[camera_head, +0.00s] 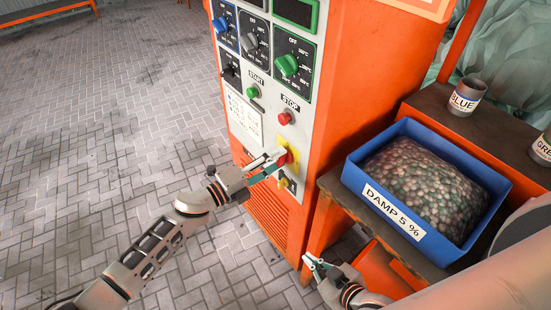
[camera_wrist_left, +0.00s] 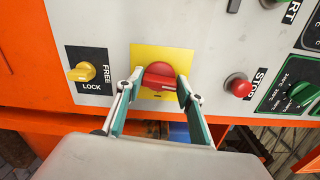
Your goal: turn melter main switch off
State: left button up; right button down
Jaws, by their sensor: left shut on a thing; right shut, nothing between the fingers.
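The melter's main switch is a red rotary knob (camera_wrist_left: 158,75) on a yellow plate (camera_wrist_left: 145,55). It also shows in the head view (camera_head: 285,157), low on the grey panel of the orange melter (camera_head: 375,50). My left gripper (camera_wrist_left: 157,98) is shut on the red knob, with one finger on each side of it. In the head view the left gripper (camera_head: 277,163) comes to the knob from the left and partly covers it. My right gripper (camera_head: 312,261) is shut and empty, low beside the melter's base.
A red STOP button (camera_head: 285,118) and a green START button (camera_head: 252,92) sit above the switch. A yellow FREE/LOCK knob (camera_wrist_left: 83,72) is close by. A blue crate of pellets (camera_head: 355,178) marked DAMP 5 % stands on a shelf at right, near a BLUE can (camera_head: 466,97).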

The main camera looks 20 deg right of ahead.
pick_arm(q)
jog(key=shift+n, duration=0.6)
jog(key=o, duration=1.1)
jog(key=v, duration=1.2)
